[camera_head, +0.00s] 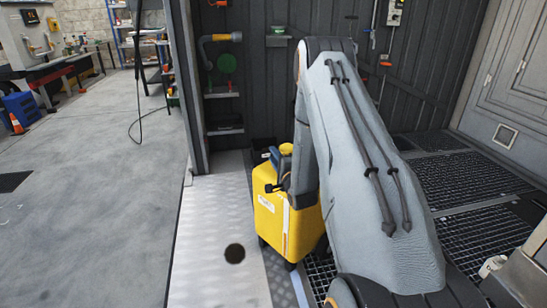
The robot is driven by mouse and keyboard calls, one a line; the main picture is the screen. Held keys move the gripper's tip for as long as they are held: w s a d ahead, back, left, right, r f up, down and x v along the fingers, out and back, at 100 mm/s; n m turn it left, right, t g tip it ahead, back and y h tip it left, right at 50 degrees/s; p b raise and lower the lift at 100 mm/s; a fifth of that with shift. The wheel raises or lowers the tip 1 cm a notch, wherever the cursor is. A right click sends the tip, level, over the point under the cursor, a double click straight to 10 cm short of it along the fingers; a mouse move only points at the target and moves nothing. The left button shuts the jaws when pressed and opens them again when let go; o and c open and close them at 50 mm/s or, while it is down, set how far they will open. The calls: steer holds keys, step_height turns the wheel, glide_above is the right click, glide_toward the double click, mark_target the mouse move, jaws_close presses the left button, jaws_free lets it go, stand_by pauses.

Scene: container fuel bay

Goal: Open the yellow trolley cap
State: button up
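The yellow trolley (266,222) stands upright on small wheels, left of and partly behind my arm. It has a white label on its left face. Its top is crowded with dark and blue-grey parts, and I cannot clearly tell the cap from the parts around it. My gripper (279,162) is at the top of the trolley, small and mostly merged with the dark parts there. I cannot tell whether its fingers touch the cap or whether they are open or shut. My arm hides the trolley's right side.
Open concrete floor and a workbench (60,68) lie further left.

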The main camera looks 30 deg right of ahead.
steer(key=shift+w, duration=0.25)
steer(key=shift+c, duration=0.4)
jaws_close()
stand_by(0.9)
